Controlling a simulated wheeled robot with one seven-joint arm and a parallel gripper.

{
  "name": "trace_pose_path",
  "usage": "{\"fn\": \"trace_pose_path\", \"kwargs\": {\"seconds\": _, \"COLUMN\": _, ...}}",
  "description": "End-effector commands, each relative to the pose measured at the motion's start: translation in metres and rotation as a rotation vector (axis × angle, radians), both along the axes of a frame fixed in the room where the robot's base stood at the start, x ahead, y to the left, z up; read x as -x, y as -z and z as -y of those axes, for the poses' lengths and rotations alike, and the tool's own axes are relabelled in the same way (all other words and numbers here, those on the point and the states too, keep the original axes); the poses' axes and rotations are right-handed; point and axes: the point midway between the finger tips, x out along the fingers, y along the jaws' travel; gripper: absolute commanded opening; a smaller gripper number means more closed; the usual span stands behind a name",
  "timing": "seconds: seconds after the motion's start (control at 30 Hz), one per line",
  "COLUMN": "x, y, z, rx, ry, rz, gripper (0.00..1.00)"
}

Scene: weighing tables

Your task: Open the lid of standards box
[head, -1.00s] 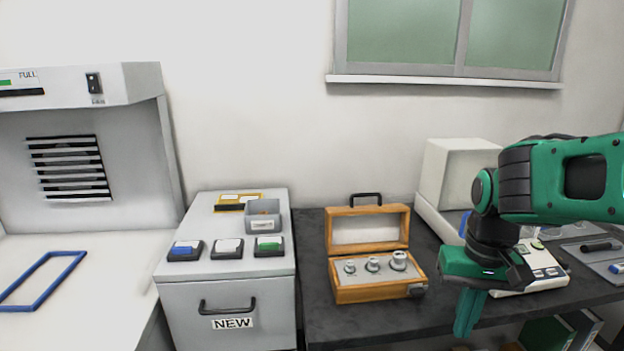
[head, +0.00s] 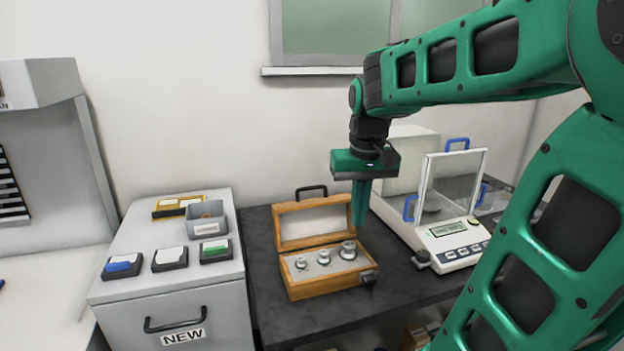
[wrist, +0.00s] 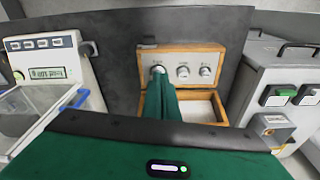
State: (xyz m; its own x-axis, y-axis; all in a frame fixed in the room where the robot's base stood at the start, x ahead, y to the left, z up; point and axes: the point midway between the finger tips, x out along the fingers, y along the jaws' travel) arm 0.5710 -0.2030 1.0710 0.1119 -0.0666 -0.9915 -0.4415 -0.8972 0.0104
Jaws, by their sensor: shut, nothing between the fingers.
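The standards box (head: 318,284) is a wooden box on the dark table in the head view. Its lid (head: 311,222) stands raised at the back, tilted up, with a black handle on top. Several metal weights (head: 324,257) sit in the grey insert. The box also shows in the wrist view (wrist: 205,54), partly covered by my fingers. My gripper (head: 360,225) points down above the table, just right of the raised lid, and overlaps the lid's right edge in the picture. Its fingers are shut with nothing between them. I cannot tell whether they touch the lid.
A balance (head: 455,244) with a glass shield and blue handles stands right of the box. A grey cabinet (head: 215,285) marked NEW stands at the left, with small coloured boxes and a grey bin (head: 207,220) on top. Dark table (head: 335,322) is free in front of the box.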

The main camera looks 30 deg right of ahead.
Motion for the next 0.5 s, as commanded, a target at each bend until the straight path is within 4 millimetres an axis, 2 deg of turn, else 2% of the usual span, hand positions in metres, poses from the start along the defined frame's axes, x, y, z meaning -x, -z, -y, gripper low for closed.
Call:
{"fn": "trace_pose_path", "kwargs": {"seconds": 0.03, "x": -0.035, "y": -0.017, "z": 0.006, "rx": 0.012, "ry": -0.023, "rz": 0.02, "gripper": 0.0}}
{"fn": "trace_pose_path", "kwargs": {"seconds": 0.1, "x": -0.076, "y": -0.038, "z": 0.01, "rx": 0.025, "ry": -0.058, "rz": 0.05, "gripper": 0.0}}
{"fn": "trace_pose_path", "kwargs": {"seconds": 0.2, "x": -0.128, "y": -0.064, "z": 0.014, "rx": 0.04, "ry": -0.102, "rz": 0.093, "gripper": 0.0}}
{"fn": "trace_pose_path", "kwargs": {"seconds": 0.33, "x": -0.176, "y": -0.086, "z": 0.017, "rx": 0.048, "ry": -0.147, "rz": 0.133, "gripper": 0.0}}
{"fn": "trace_pose_path", "kwargs": {"seconds": 0.4, "x": -0.192, "y": -0.094, "z": 0.018, "rx": 0.051, "ry": -0.161, "rz": 0.148, "gripper": 0.0}}
{"fn": "trace_pose_path", "kwargs": {"seconds": 0.5, "x": -0.205, "y": -0.099, "z": 0.018, "rx": 0.052, "ry": -0.172, "rz": 0.16, "gripper": 0.0}}
